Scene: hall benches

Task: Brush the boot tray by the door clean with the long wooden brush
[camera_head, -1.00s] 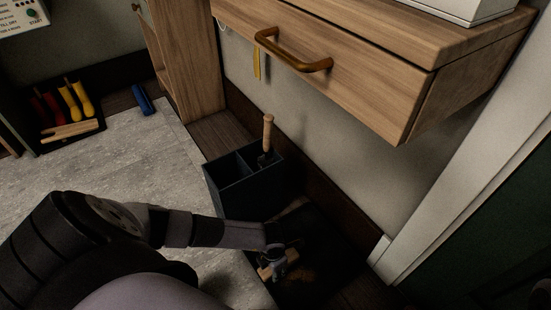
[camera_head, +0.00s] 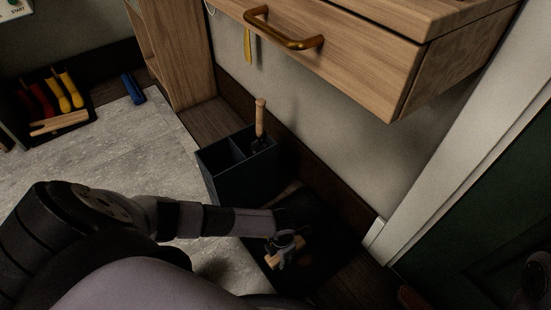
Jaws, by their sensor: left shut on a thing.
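My left gripper (camera_head: 287,243) is low over the dark boot tray (camera_head: 327,262) on the floor near the door. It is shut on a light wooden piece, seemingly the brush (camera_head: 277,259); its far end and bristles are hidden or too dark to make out. I cannot tell whether the bristles touch the tray. A faint brown patch (camera_head: 306,261) shows on the tray just right of the gripper. My right gripper is not in view.
A dark divided bin (camera_head: 238,178) holding a wooden-handled tool (camera_head: 260,120) stands behind the tray. A drawer unit (camera_head: 345,60) overhangs the wall side. The white door frame (camera_head: 440,150) bounds the right.

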